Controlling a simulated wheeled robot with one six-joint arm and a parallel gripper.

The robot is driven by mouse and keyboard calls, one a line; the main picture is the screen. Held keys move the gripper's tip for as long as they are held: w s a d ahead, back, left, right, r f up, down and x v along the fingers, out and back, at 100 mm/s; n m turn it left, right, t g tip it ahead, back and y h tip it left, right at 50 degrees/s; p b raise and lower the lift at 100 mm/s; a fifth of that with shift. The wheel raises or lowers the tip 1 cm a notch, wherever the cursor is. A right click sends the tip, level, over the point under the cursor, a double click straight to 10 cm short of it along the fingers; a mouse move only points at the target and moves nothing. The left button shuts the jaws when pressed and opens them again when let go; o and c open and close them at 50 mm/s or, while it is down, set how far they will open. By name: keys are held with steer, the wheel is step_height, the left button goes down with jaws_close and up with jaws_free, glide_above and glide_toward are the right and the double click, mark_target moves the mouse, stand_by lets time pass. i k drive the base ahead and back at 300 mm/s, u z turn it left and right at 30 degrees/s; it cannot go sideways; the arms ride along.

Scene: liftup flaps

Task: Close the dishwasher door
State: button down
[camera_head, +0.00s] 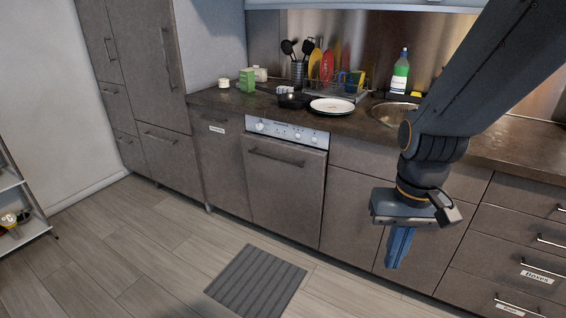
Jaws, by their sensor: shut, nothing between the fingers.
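The dishwasher door (283,195) is a grey-brown front panel with a dark bar handle (276,157) near its top. It stands upright under a silver control panel (287,132) with knobs. It looks about flush with the cabinets beside it; I cannot tell whether a small gap is left at its top edge. My gripper (398,250) is to the right of the door, in front of the lower cabinets, pointing down. Its blue fingers are together and hold nothing. It is apart from the door.
A dark striped mat (256,281) lies on the floor before the dishwasher. The counter (225,98) above carries a white plate (332,106), a dish rack and a green bottle (400,73). A shelf (22,205) stands at the far left. The floor in front is otherwise clear.

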mark_target(285, 180)
steer(key=u, duration=1)
steer(key=i, duration=0.9)
steer(key=z, duration=0.9)
